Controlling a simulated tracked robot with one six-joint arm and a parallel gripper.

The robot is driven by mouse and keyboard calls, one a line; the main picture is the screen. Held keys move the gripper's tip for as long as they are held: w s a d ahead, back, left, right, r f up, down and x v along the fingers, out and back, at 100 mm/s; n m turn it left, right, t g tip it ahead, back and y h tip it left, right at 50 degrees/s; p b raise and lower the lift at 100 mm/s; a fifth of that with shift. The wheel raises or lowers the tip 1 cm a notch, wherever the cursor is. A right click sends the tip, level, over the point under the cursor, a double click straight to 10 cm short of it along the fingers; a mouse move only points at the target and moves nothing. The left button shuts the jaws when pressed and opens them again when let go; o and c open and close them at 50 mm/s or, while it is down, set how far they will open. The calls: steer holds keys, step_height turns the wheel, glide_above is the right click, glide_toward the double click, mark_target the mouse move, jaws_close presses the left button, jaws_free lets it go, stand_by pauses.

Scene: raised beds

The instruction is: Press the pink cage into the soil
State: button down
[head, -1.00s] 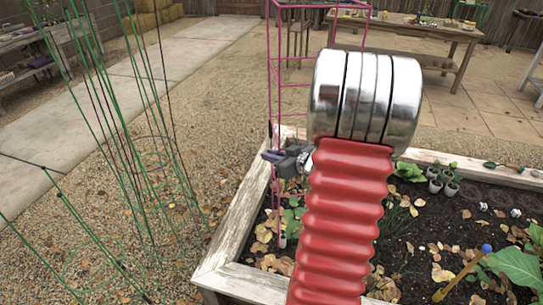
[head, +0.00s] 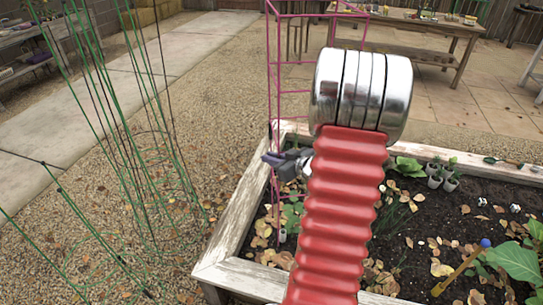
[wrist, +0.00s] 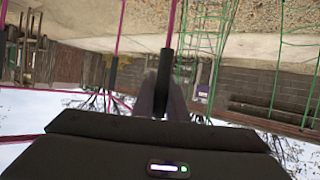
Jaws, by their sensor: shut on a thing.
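The pink cage (head: 279,75) is a tall, thin wire frame standing upright at the near left corner area of the raised bed (head: 235,210). Its upper ring shows at the top of the head view, and my arm hides its right lower part. My gripper (head: 275,158) is shut on one upright of the cage, above the bed's left side. In the wrist view, an upright of the cage (wrist: 172,25) runs into a dark sleeve (wrist: 166,68) at my fingers. The leg below reaches down among leaves; whether its tip is in the soil (head: 405,240) cannot be told.
Green wire cages (head: 140,150) stand on the gravel at left. The bed holds seedling pots (head: 441,181), leafy plants (head: 515,262) and a blue-topped stake (head: 462,268). A wooden table (head: 430,45) stands behind. Open gravel lies beyond the bed.

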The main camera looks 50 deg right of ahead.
step_height(320, 180, down, 6)
stand_by(1.5)
steer(key=shift+f, duration=2.4)
stand_by(0.6)
steer(key=c, duration=1.7)
jaws_free()
steer(key=v, duration=1.3)
steer(key=shift+s+r, duration=0.25)
steer(key=shift+s, duration=0.1)
